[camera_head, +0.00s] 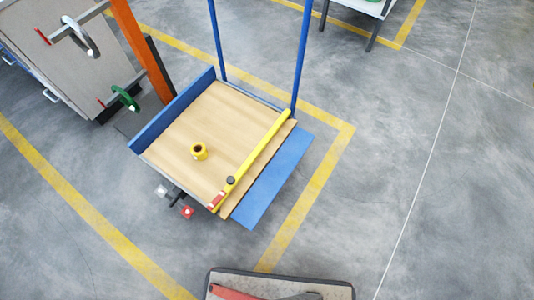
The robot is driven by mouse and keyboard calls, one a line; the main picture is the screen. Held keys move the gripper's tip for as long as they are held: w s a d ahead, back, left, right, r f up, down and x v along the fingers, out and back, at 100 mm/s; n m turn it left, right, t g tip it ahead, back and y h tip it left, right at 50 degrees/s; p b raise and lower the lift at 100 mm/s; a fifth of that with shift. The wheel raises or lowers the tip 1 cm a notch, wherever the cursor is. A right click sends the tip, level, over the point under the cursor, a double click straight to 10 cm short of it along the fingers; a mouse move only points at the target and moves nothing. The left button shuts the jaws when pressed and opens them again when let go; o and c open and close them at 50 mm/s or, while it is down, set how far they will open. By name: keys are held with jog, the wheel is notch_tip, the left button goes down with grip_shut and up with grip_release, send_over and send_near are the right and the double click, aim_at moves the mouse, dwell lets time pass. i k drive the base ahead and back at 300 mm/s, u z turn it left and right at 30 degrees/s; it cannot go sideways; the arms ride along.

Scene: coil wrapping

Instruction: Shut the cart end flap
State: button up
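The cart has a wooden deck (183,127) and stands in the middle of the view. Its blue end flap (272,177) is along the right edge of the deck, folded outward and down rather than upright. A second blue panel (172,110) stands up along the left edge. A yellow bar (258,150) with a red end runs along the deck beside the flap, with a dark round knob (230,180) on it. My gripper is not in view.
Blue posts (301,55) rise at the cart's far side. At the upper left, a board (60,50) and orange post (143,50) stand near hooks with silver and green coils. Floor right of the flap is clear.

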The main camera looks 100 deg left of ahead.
aim_at(249, 212)
jog(key=u, duration=3.65)
jog(key=k, duration=1.3)
jog(key=u, duration=0.7)
jog(key=i, duration=0.6)
jog(key=z, duration=0.5)
